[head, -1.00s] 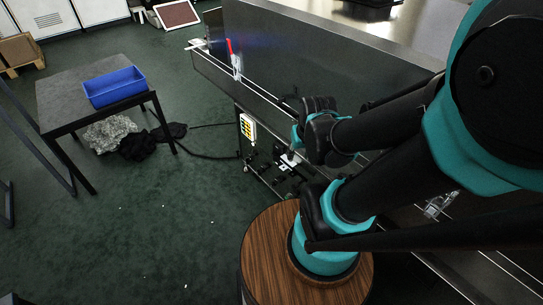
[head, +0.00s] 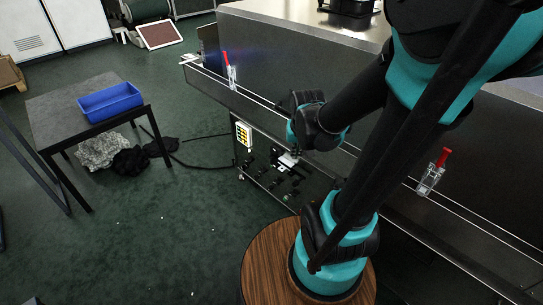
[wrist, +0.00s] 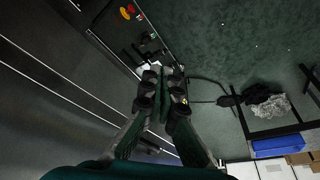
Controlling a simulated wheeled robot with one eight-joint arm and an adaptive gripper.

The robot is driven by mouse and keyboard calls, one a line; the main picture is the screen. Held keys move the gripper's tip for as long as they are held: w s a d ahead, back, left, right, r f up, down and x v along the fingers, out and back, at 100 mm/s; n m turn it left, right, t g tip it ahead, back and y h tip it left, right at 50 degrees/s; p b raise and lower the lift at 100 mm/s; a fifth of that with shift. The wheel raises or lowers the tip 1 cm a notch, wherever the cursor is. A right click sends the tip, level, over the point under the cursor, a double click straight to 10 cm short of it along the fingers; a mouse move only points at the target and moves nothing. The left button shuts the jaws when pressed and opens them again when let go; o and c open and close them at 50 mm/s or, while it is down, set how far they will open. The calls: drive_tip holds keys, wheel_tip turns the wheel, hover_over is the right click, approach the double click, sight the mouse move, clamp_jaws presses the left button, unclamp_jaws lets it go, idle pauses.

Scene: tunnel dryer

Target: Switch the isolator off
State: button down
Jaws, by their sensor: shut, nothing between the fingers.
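I cannot make out for certain which fitting is the isolator. A dark panel with several black and pale fittings (head: 290,172) is low on the side of the dryer in the head view. Part of it shows in the wrist view (wrist: 147,45), just beyond my fingers. My gripper (wrist: 163,73) is shut and empty, pointing toward that panel's edge. In the head view my wrist is in front of the panel's upper part and the fingertips are hard to make out. Whether they touch anything cannot be told. A red and a yellow round fitting (wrist: 127,12) show at the wrist view's top.
A yellow-faced button box (head: 243,134) is left of the panel. Red-handled clamps (head: 227,60) (head: 441,160) stand on the dryer's side rail. A table (head: 66,108) with a blue bin (head: 110,102) is at left, dark cloth (head: 130,160) beneath. Green floor between is mostly clear.

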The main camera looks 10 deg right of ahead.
drive_tip(key=w+m, duration=0.2)
drive_tip(key=w, duration=0.7)
drive_tip(key=m+g+h, duration=0.2)
drive_tip(key=m, duration=0.5)
hover_over(272, 157)
drive_tip(key=s+a, duration=0.2)
drive_tip(key=a, duration=0.1)
wheel_tip(272, 157, down, 19)
drive_tip(key=shift+f, duration=0.35)
drive_tip(key=x, duration=1)
drive_tip(key=shift+d, duration=0.15)
